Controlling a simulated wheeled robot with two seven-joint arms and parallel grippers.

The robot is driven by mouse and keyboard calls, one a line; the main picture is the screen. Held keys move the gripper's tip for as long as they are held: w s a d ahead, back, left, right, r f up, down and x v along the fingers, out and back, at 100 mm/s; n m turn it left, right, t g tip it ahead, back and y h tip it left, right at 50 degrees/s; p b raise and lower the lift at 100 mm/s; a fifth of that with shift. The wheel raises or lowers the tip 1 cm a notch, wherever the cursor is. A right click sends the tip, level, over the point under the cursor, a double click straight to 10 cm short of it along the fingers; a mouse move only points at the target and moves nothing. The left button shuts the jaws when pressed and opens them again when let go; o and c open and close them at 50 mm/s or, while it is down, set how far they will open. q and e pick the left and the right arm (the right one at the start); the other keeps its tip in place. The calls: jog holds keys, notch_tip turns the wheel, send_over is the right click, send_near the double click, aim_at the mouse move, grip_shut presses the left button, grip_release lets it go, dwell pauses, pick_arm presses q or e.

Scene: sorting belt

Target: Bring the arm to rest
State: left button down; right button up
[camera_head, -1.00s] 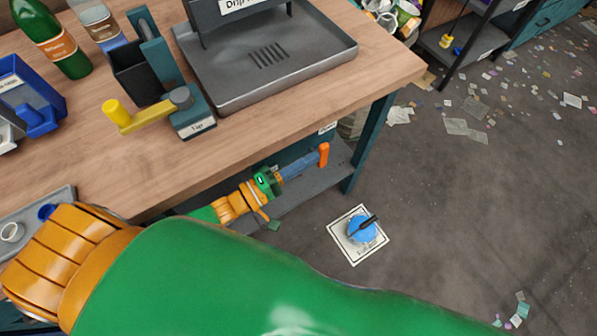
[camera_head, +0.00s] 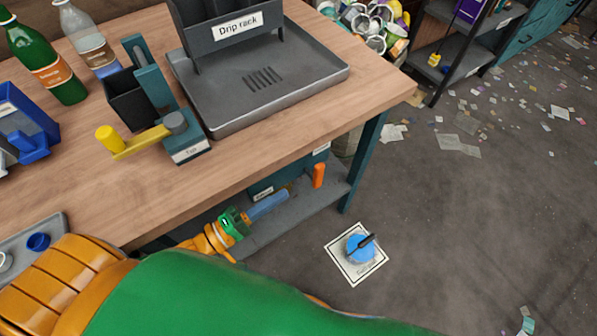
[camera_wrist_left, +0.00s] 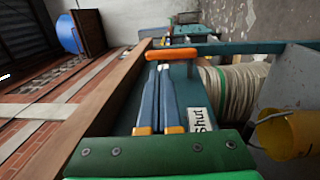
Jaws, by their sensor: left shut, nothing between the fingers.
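My left gripper (camera_head: 284,196) is beneath the front edge of the workbench. Its blue fingers lie close together, with nothing held between them. In the left wrist view the two fingers (camera_wrist_left: 160,70) run side by side toward an orange handle (camera_wrist_left: 185,53). In the head view the orange handle (camera_head: 318,175) stands just beyond the fingertips, with a small gap. A label reading "Shut" (camera_wrist_left: 199,119) shows beside the fingers in the left wrist view. My own green and orange arm fills the lower part of the head view and hides some of the bench front. My right gripper is not in view.
The workbench (camera_head: 240,160) holds a drip rack tray (camera_head: 325,83), a tap with a yellow lever (camera_head: 140,140), bottles and a blue bin (camera_head: 25,130). Scraps litter the floor beyond.

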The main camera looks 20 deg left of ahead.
pick_arm(q)
jog(key=s+a+f+m+g+y+p, duration=0.3)
jog(key=f+m+y+p, duration=0.15)
jog(key=f, duration=0.35)
jog(key=s+a+f+m+g+y+p, duration=0.3)
jog(key=a+f+g+y+p, duration=0.15)
jog(key=f, duration=0.35)
jog(key=s+d+f+m+g+y, duration=0.1)
jog(key=s+f+m+g, duration=0.1)
jog(key=s, duration=0.6)
jog(key=s+d+f+m+g+y+p, duration=0.1)
jog(key=s+f+m+g, duration=0.2)
jog(key=s, duration=0.6)
jog(key=shift+d+f+g+y, duration=0.3)
jog(key=shift+g, duration=0.45)
